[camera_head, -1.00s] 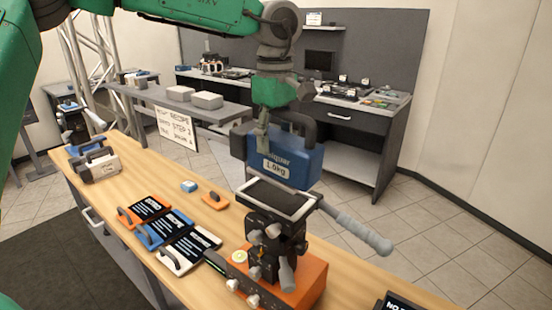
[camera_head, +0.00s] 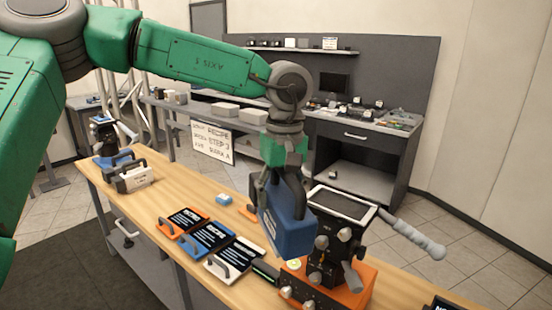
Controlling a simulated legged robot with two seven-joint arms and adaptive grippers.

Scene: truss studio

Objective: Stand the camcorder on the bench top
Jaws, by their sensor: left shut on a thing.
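My left gripper (camera_head: 270,180) comes down from above and is shut on the blue camcorder (camera_head: 290,226). The camcorder is a boxy blue body, held tilted above the wooden bench top (camera_head: 186,193), to the left of the tripod head. Its underside looks clear of the bench, though its exact height is hard to judge. My right gripper is not in view.
A black head with a grey plate (camera_head: 342,205) and a long handle (camera_head: 418,240) stands on an orange box (camera_head: 352,290) at right. Orange, blue (camera_head: 207,238) and white slates lie in front.

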